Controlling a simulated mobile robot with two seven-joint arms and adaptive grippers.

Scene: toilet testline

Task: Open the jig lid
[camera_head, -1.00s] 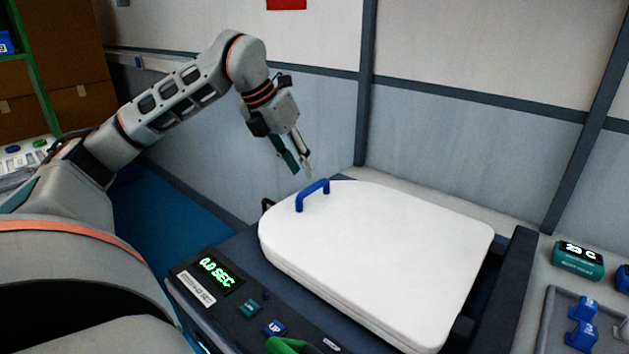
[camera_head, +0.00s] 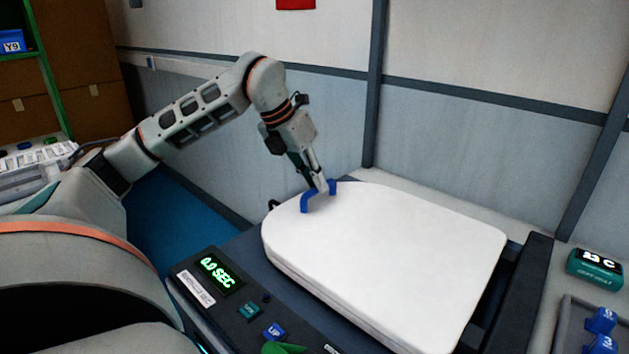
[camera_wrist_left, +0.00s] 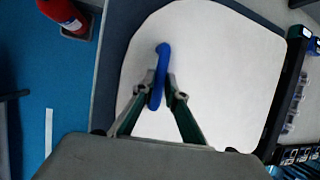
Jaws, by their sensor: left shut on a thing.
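The white jig lid (camera_head: 390,255) lies flat and closed on the dark jig base. A blue handle (camera_head: 306,202) stands up near its far left end. My left gripper (camera_head: 320,186) has come down from above and is shut on the handle. In the left wrist view the blue handle (camera_wrist_left: 160,72) runs between the two fingertips (camera_wrist_left: 164,92), over the white lid (camera_wrist_left: 222,70). My right gripper is not in view.
The jig's front panel has a green timer display (camera_head: 216,271) and a blue UP button (camera_head: 274,331). A teal temperature meter (camera_head: 596,268) and blue parts (camera_head: 601,321) are at the right. A wall stands behind the jig. A red object (camera_wrist_left: 66,14) is on the blue floor.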

